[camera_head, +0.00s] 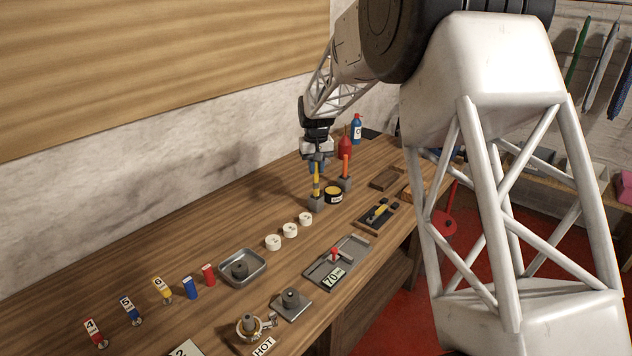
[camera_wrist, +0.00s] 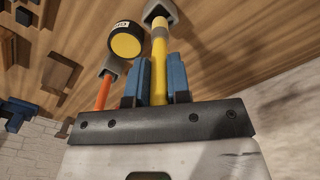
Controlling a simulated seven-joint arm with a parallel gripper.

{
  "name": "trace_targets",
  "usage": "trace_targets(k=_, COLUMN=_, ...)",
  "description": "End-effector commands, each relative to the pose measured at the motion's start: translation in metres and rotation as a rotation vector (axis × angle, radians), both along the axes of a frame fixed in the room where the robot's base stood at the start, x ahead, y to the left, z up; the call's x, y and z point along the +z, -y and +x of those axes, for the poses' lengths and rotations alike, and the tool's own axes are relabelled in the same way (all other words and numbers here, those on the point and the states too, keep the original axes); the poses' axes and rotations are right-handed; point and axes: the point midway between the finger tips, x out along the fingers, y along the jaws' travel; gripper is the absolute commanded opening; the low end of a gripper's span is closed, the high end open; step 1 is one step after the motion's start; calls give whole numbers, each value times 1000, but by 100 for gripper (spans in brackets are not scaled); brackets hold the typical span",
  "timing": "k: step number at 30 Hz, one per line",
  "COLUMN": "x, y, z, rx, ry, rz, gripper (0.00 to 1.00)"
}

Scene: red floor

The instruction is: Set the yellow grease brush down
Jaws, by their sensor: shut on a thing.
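The yellow grease brush (camera_head: 317,181) stands upright at the far part of the workbench, its lower end at a small grey holder block (camera_head: 316,203). My gripper (camera_head: 317,163) is above the block, shut on the brush's upper part. In the wrist view the blue fingers (camera_wrist: 157,82) close on both sides of the yellow handle (camera_wrist: 159,60), which runs to the grey holder (camera_wrist: 160,12). The brush's lower tip is hidden at the holder, so I cannot tell how deep it sits.
An orange-handled tool (camera_head: 346,166) stands in a second grey block (camera_head: 345,184) to the right. A black tin with a yellow top (camera_head: 334,194) sits close by. A red oil can (camera_head: 345,147) and blue bottle (camera_head: 356,129) stand behind. Bench left of the holder is clear.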

Motion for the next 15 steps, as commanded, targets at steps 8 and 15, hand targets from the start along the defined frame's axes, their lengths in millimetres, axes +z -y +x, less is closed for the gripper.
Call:
trace_targets(k=8, x=-1, y=0, z=0, rx=0, ry=0, rz=0, gripper=0)
trace_targets(k=15, x=-24, y=0, z=0, rx=0, ry=-1, rz=0, gripper=0)
